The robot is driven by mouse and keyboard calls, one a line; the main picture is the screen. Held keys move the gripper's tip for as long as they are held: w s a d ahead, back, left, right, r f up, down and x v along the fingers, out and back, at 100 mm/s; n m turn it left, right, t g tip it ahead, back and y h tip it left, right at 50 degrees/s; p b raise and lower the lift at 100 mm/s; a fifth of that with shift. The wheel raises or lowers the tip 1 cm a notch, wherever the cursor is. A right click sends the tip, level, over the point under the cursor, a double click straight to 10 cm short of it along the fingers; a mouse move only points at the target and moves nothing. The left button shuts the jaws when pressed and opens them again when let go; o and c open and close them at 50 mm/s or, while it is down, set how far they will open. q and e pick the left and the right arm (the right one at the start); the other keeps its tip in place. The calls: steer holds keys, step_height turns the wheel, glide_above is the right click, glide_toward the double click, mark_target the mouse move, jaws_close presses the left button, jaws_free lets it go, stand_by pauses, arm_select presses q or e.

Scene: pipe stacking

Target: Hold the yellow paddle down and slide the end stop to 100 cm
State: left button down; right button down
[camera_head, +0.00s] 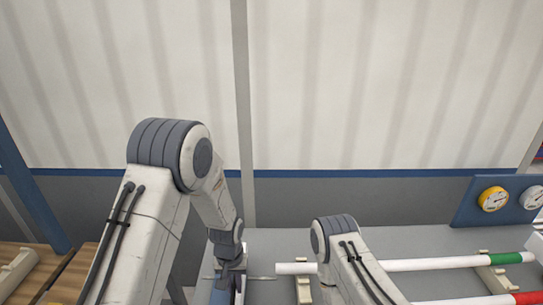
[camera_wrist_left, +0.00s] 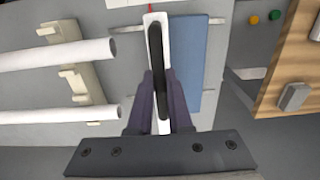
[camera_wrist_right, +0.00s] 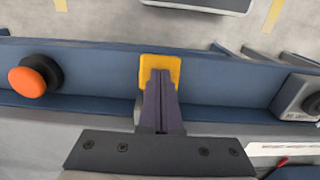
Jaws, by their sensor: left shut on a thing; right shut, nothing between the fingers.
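The yellow paddle (camera_wrist_right: 174,64) sits on a blue beam in the right wrist view. My right gripper (camera_wrist_right: 160,74) is shut and empty, with its fingertips over the paddle's face. I cannot tell how far the paddle is pressed. The end stop (camera_wrist_left: 151,21) is a white upright plate with a black bar, in the left wrist view. My left gripper (camera_wrist_left: 159,100) is shut on it, one finger on each side. In the head view my left gripper (camera_head: 228,286) is low in the middle and partly cut off. No 100 cm mark is readable.
White pipes (camera_wrist_left: 62,55) lie on cradles (camera_wrist_left: 84,87) left of the end stop. A blue plate (camera_wrist_left: 186,65) is at its right. An orange button (camera_wrist_right: 27,80) is left of the paddle. A wooden board (camera_wrist_left: 293,62) with a grey block stands farther right.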

steer(key=shift+f, duration=0.2)
arm_select(q)
steer(key=shift+d+f, duration=0.1)
steer(key=shift+d, duration=2.15)
arm_select(e)
steer(key=shift+r, duration=2.15)
arm_select(q)
steer(key=c, duration=0.6)
jaws_free()
steer(key=shift+w, duration=0.1)
steer(key=shift+o, duration=0.2)
steer(key=shift+r, duration=0.2)
step_height(320, 180, up, 7)
steer(key=shift+f, duration=0.1)
